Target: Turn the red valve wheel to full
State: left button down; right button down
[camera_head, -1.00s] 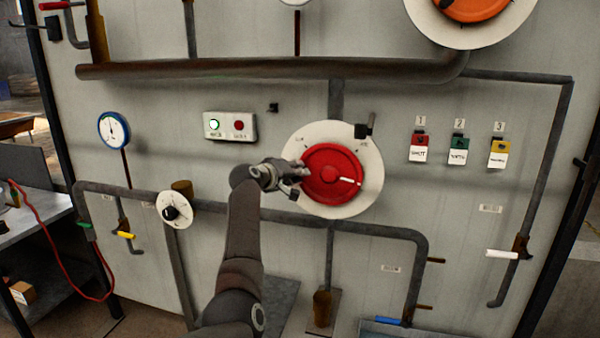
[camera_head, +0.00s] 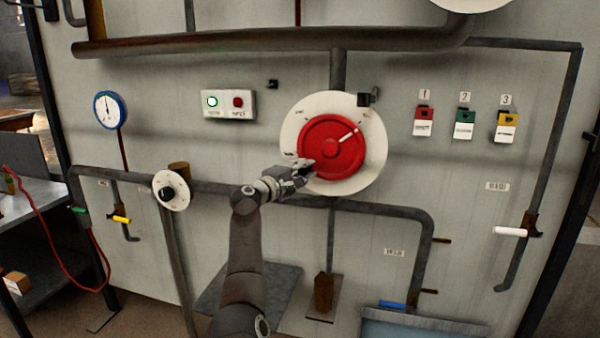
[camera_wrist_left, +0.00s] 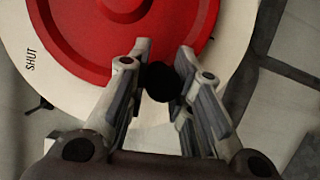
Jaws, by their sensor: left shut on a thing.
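The red valve wheel (camera_head: 326,138) sits on a round white dial plate (camera_head: 371,142) on the panel. Its white pointer line points to the upper right. My left gripper (camera_head: 304,170) is at the wheel's lower left edge. In the left wrist view its two fingers (camera_wrist_left: 164,62) stand on either side of a dark round knob (camera_wrist_left: 162,84) at the edge of the red wheel (camera_wrist_left: 95,28), closed on it. The word SHUT shows on the white plate (camera_wrist_left: 36,82) there. The other dial lettering is too small to read. My right gripper is out of view.
A thick pipe (camera_head: 250,42) runs above the dial and a thinner pipe (camera_head: 385,209) below. A dark bracket (camera_head: 367,98) sits at the plate's upper right. A button box (camera_head: 229,104) is to the left, coloured tags (camera_head: 464,122) to the right.

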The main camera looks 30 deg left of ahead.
pick_arm(q)
jog(key=shift+w+d+f+n+b, duration=0.1)
jog(key=shift+d+f+n+b, duration=0.25)
jog(key=shift+d+f+n, duration=0.25)
jog(key=shift+a+f, duration=0.1)
jog(key=c, duration=1.4)
grip_release()
jog(key=shift+o, duration=0.5)
jog(key=shift+r, duration=0.2)
jog(key=shift+s+a+t, duration=0.2)
jog(key=shift+s+t, duration=0.1)
jog(key=shift+s, duration=0.3)
jog(key=s+a, duration=0.1)
jog(key=s, duration=0.9)
jog(key=shift+s+a+f, duration=0.2)
jog(key=shift+s+f, duration=0.1)
jog(key=shift+f, duration=0.15)
jog(key=shift+f, duration=0.1)
